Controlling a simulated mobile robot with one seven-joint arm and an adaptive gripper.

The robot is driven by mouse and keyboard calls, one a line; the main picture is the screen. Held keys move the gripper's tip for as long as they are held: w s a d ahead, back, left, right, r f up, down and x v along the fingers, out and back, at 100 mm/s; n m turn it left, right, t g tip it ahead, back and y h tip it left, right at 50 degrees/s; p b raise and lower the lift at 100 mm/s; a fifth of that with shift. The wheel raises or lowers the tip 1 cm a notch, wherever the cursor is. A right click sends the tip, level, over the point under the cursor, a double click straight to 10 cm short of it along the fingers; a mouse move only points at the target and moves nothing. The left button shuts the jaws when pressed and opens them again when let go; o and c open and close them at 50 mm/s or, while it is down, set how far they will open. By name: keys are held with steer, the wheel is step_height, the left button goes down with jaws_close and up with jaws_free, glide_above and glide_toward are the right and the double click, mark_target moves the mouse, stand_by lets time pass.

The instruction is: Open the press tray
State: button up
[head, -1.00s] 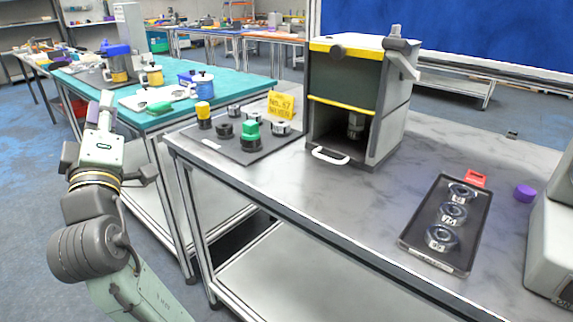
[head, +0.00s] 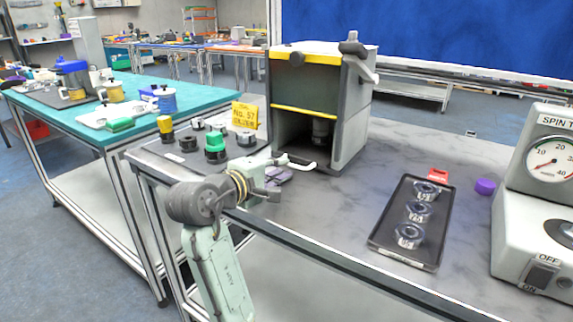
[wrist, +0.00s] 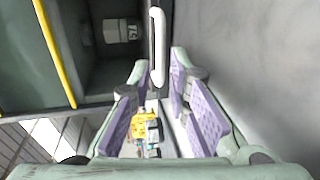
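The press (head: 318,100) is a grey box with yellow stripes and an open lower front. Its white tray handle (head: 300,165) sticks out at the bottom front; in the wrist view the handle (wrist: 157,40) runs upward from between my fingertips. My gripper (head: 280,178) is low in front of the press, beside the handle. In the wrist view my gripper (wrist: 159,74) is open, with a lavender-padded finger on each side of the handle's near end. A metal part (wrist: 121,31) sits inside the press. Finger contact with the handle cannot be told.
A dark mat (head: 180,150) with several parts and a yellow sign (head: 244,116) lies left of the press. A black tray (head: 385,245) with three ring parts is at right, near a spin machine (head: 545,240). The grey tabletop (head: 345,205) between is clear.

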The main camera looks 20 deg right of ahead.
mark_target(289, 165)
steer(key=shift+x, duration=1.75)
steer(key=shift+c, duration=0.6)
jaws_close()
